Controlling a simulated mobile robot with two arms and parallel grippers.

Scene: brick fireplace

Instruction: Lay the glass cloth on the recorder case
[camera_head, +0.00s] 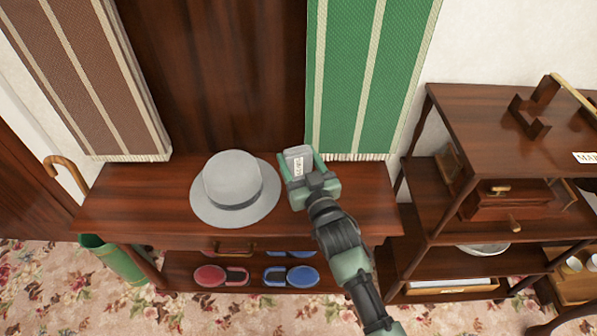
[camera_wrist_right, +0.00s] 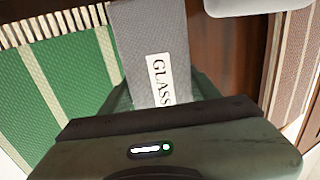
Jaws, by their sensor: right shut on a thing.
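My right gripper (camera_head: 301,168) is shut on a small grey folded cloth (camera_head: 297,153) above the hall table, to the right of the hat. In the right wrist view the grey cloth (camera_wrist_right: 149,36) stands between the fingers, with a white label reading "GLASS". Its lower end is hidden by the gripper. I cannot make out a recorder case for certain in either view. My left gripper is not in view.
A grey hat (camera_head: 233,188) sits on the dark wooden table (camera_head: 150,195). Striped brown (camera_head: 85,70) and green (camera_head: 365,80) hangings fall behind it. A shelf unit (camera_head: 450,115) at right holds wooden boxes. Red (camera_head: 210,275) and blue (camera_head: 305,276) slippers lie on the lower shelf.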

